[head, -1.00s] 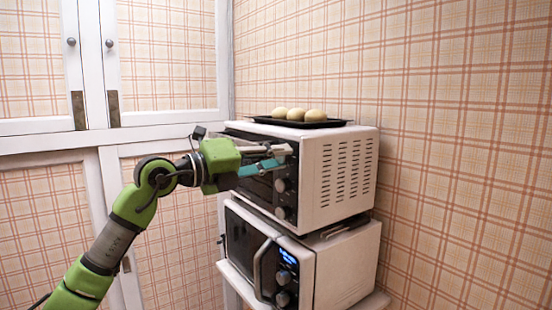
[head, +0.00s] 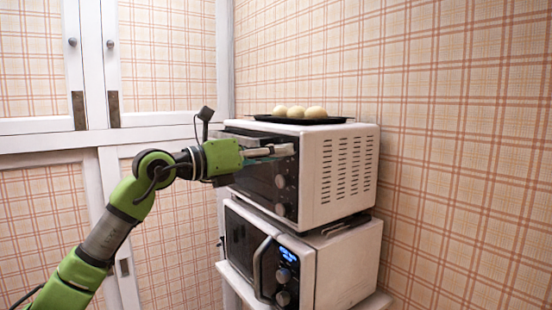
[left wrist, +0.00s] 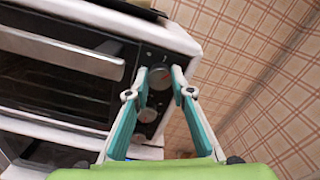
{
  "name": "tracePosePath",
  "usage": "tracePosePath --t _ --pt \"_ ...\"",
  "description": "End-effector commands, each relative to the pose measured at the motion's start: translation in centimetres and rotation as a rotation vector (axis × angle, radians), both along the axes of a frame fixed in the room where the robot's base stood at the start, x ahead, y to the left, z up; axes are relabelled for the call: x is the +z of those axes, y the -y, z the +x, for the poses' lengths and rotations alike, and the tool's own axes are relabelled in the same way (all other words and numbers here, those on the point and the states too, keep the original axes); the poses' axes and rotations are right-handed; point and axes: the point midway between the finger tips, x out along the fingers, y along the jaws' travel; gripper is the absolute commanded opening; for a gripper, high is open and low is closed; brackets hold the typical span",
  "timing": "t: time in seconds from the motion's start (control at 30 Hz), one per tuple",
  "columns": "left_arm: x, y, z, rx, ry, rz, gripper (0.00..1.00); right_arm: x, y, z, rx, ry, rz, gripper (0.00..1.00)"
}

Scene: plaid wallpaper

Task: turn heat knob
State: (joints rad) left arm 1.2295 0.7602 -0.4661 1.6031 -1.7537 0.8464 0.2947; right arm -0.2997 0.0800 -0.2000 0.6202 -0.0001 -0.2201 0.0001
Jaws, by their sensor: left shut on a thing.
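The white toaster oven (head: 345,170) stands on top of a microwave, with its dark front facing left. A column of round knobs runs down its front. The middle knob (head: 280,181) and bottom knob (head: 280,208) show in the head view. My left gripper (head: 284,151) is at the top of the column and hides the top knob there. In the left wrist view, my left gripper (left wrist: 160,72) has its two fingers around the top knob (left wrist: 160,80), shut on it. A lower knob (left wrist: 148,114) shows between the fingers. My right gripper is not in view.
A dark tray (head: 335,121) with three pale buns (head: 297,112) lies on the oven's top. The microwave (head: 345,265) is below, on a white stand. The oven's door handle (left wrist: 60,52) is left of the fingers. A plaid wall is to the right.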

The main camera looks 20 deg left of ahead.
Motion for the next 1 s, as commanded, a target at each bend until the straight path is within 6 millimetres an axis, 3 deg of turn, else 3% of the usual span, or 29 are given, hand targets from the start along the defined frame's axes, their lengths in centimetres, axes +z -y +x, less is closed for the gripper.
tracePosePath --t 0.4,0.9,0.93,1.0 --pt "-0.14 0.02 0.02 -0.001 0.108 0.144 0.0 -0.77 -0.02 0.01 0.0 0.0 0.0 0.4" --pt "-0.13 0.0 0.04 -0.001 0.121 0.159 0.0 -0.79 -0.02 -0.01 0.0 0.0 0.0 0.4" --pt "-0.13 0.0 0.04 -0.001 0.12 0.159 0.24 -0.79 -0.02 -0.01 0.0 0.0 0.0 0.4" --pt "-0.12 0.01 0.03 -0.001 0.12 0.159 0.38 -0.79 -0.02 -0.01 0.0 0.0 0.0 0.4"
